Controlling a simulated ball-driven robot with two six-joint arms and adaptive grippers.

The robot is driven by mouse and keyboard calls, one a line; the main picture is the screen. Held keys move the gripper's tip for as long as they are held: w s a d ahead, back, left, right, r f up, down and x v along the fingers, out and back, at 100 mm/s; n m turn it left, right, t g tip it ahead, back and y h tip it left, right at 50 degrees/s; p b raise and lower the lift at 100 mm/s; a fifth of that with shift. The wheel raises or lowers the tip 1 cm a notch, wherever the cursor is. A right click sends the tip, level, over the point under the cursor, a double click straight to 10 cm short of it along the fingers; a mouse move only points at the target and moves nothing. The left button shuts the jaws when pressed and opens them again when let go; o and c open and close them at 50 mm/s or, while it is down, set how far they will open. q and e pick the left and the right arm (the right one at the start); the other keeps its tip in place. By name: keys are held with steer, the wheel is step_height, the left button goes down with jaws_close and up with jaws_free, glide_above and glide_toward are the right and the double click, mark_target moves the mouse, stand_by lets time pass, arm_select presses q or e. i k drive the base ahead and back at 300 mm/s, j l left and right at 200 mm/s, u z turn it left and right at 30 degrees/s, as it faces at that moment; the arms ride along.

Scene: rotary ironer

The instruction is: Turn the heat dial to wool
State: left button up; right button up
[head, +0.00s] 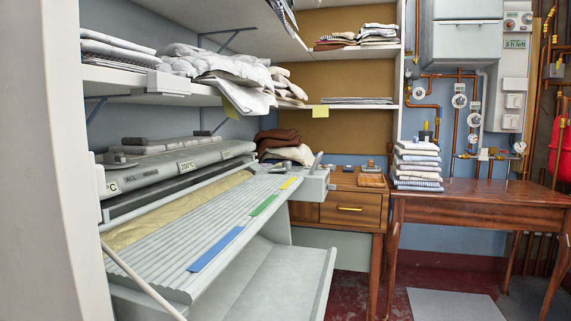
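The rotary ironer (190,240) stands at the left, with a ribbed grey feed board and a padded beige roller behind it. Its grey upper cover carries small labels, one of them a temperature label (186,166); the other lettering is too small or cut to read surely. A grey end housing (315,183) with an upright lever sits at the ironer's right end. I cannot make out a heat dial or a wool mark on it. Neither of my grippers is in view.
Blue, green and yellow strips lie along the feed board. Shelves with folded linen (225,75) hang above the ironer. A wooden desk (345,212) and a brown table (480,205) with a folded stack (417,166) stand to the right.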

mark_target(287, 164)
steer(key=u, duration=0.3)
steer(key=i+l+u, duration=0.1)
steer(key=u, duration=0.3)
steer(key=i+l+u, duration=0.1)
steer(key=l+u, duration=0.4)
steer(key=u, duration=0.3)
steer(key=i, duration=0.05)
